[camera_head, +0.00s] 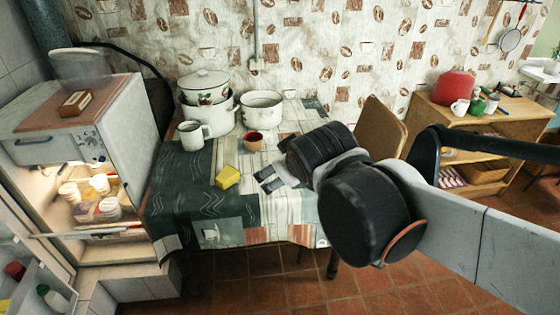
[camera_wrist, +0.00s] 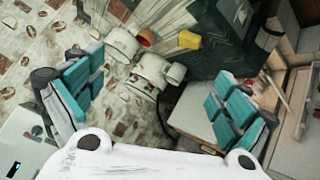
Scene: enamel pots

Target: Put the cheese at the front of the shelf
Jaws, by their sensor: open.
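The cheese (camera_head: 228,177) is a yellow block lying on the cloth-covered table, near the middle. In the wrist view the cheese (camera_wrist: 189,40) shows at the top, beyond the space between my fingers. My gripper (camera_head: 274,181) is above the table to the right of the cheese, apart from it. In the wrist view my gripper (camera_wrist: 160,92) has its teal finger pads wide apart with nothing between them. An open, lit fridge (camera_head: 122,150) stands at the left; its inside shelf (camera_head: 88,232) holds several jars and tubs.
Enamel pots (camera_head: 262,108), a white mug (camera_head: 192,135) and a reddish-brown cup (camera_head: 253,142) stand on the table (camera_head: 180,195) behind the cheese. A chair (camera_head: 380,130) is right of the table. A wooden shelf unit (camera_head: 470,125) with a red container stands at the right.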

